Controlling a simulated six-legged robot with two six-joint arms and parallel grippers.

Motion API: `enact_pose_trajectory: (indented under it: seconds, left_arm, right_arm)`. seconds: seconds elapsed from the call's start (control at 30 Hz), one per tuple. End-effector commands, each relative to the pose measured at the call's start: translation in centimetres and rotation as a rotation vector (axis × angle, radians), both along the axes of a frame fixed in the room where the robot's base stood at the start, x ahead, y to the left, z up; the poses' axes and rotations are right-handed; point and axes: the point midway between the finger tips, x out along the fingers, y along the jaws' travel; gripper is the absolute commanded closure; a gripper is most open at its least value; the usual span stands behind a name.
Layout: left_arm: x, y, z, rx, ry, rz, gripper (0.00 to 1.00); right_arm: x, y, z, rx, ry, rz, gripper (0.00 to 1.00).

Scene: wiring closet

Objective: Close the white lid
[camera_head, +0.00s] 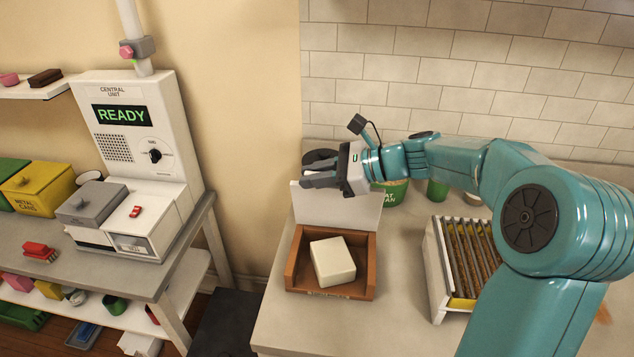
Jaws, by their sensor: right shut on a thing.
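A cream-white block (332,261) sits inside the box. My right gripper (311,179) reaches in from the right and is at the lid's top edge, shut on the lid. Its dark fingers and grey body hide part of that edge. My left gripper is not in view.
A grill-like rack (463,260) and a green pot (391,192) stand on the counter to the right. The counter front (330,325) is clear. A grey table (140,280) with a control unit (125,115) and bins stands left.

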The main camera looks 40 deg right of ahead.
Motion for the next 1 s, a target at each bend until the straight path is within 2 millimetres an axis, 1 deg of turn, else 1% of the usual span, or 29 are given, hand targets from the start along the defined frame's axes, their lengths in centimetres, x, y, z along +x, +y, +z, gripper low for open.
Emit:
enact_pose_trajectory:
  seconds: [0.03,0.27,0.47,0.7,1.0]
  left_arm:
    - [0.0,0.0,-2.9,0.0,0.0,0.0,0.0]
    - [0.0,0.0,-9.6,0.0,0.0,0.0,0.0]
    - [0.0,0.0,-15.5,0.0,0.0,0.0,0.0]
    - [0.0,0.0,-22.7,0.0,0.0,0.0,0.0]
    - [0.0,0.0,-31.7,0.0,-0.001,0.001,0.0]
  right_arm:
    - [-0.6,0.6,-1.8,-0.038,-0.027,-0.001,1.0]
    - [-2.8,3.4,-3.6,-0.21,-0.165,0.001,1.0]
    - [-4.5,5.5,-5.6,-0.358,-0.283,0.0,1.0]
    - [-6.1,7.6,-8.6,-0.535,-0.427,0.001,1.0]
    - [-7.5,9.4,-13.0,-0.754,-0.602,0.0,1.0]
